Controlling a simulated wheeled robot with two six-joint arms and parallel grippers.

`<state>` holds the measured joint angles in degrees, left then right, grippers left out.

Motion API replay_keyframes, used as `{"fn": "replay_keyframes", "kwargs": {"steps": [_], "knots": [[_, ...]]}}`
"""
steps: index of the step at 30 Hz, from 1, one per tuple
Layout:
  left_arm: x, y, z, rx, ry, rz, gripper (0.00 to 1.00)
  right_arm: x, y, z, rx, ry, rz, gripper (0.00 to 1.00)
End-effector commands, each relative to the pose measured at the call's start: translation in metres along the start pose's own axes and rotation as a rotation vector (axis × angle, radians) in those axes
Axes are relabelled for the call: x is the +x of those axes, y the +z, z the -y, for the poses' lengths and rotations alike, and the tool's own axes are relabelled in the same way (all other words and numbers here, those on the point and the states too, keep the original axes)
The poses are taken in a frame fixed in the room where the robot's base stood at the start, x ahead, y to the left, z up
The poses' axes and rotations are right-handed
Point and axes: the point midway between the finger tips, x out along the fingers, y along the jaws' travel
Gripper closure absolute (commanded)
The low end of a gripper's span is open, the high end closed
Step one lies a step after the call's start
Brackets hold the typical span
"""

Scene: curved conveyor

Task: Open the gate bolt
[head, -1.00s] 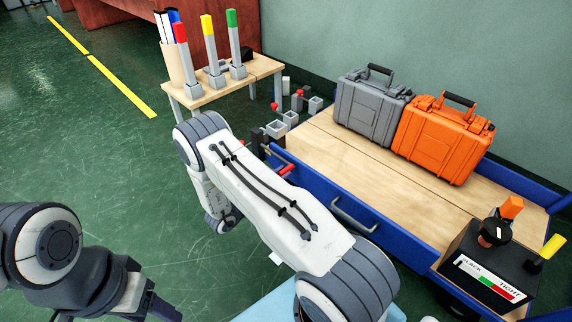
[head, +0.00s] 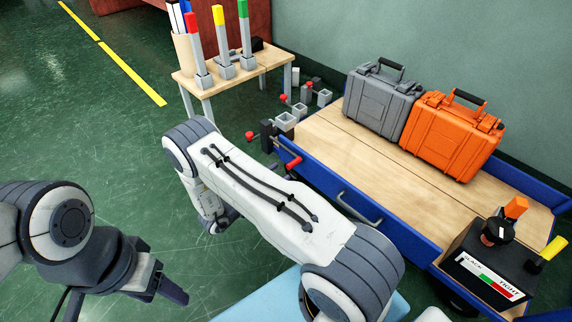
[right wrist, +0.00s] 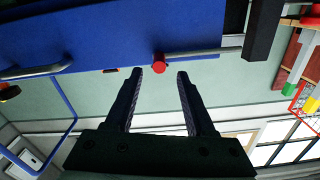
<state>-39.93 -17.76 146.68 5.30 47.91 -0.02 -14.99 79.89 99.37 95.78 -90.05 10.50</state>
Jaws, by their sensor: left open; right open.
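The bolt is a silver rod with a red knob on the side of the blue gate. In the right wrist view the rod (right wrist: 205,54) lies along the blue panel (right wrist: 110,30), its red knob (right wrist: 160,67) at the near end and a dark post at the other. My right gripper (right wrist: 160,76) is open and empty, its fingertips either side of the knob in the picture; contact cannot be told. In the head view the knob (head: 293,163) shows just beyond my right arm, which hides that gripper. My left gripper (head: 172,291) is open, low at the left, away from the gate.
A grey case (head: 378,98) and an orange case (head: 450,135) stand on the wooden deck (head: 345,145). A black box with a SLACK/TIGHT gauge (head: 490,265) is at the right. A small table (head: 240,75) holds coloured sticks. The green floor at left is clear.

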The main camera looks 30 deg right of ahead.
Motion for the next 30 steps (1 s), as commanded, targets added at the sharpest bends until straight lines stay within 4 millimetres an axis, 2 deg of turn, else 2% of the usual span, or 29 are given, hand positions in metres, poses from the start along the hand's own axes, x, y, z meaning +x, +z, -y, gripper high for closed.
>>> {"fn": "replay_keyframes", "kwargs": {"steps": [1,3,10,27,30], "knots": [[-0.009,-0.001,-0.001,0.0,0.0,0.0,0.41,-0.012,-0.004,0.002,0.0,-0.005,0.001,0.45],[-0.014,-0.001,-0.001,0.0,0.0,0.0,0.41,-0.025,-0.003,0.002,0.0,-0.005,0.001,0.45],[-0.021,-0.001,-0.002,0.0,0.0,0.0,0.41,-0.052,-0.001,0.001,0.0,-0.001,0.001,0.45],[-0.021,-0.001,-0.002,0.0,0.0,0.0,0.41,-0.055,0.0,0.0,0.0,0.0,0.001,0.45],[-0.021,-0.001,-0.002,0.0,0.0,0.0,0.41,-0.053,0.0,0.008,0.007,-0.012,0.031,0.45]]}}
